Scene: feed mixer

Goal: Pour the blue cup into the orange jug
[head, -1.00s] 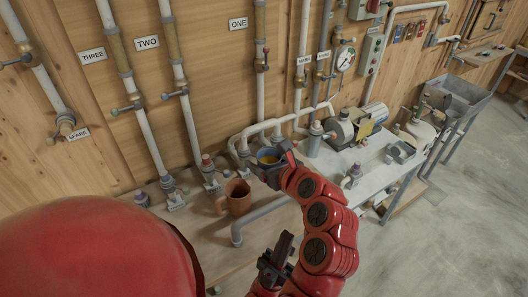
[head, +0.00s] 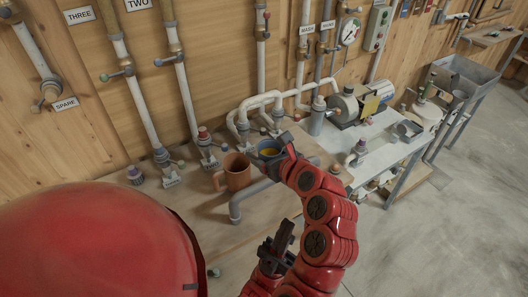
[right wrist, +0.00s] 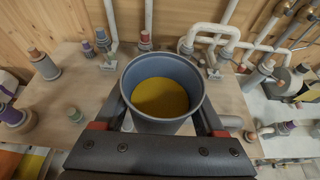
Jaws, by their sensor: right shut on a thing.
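The orange jug (head: 237,176), a brown-orange mug shape with its handle to the left, stands upright on the wooden bench top in the head view. The blue cup (head: 268,147) is just right of the jug and slightly higher in the picture, apart from it. My right gripper (head: 284,149) is shut on the cup. In the right wrist view the cup (right wrist: 164,118) is between the fingers, roughly upright, with yellow contents inside. The jug is not seen there. My left gripper (head: 276,250) is low in the head view, away from both; its jaw opening is unclear.
White pipes (head: 262,100) and a grey pipe (head: 245,196) run close to the cup and jug. Valve fittings (head: 205,148) stand behind the jug. A motor pump (head: 362,103) is at right. Bare bench top lies left of the jug.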

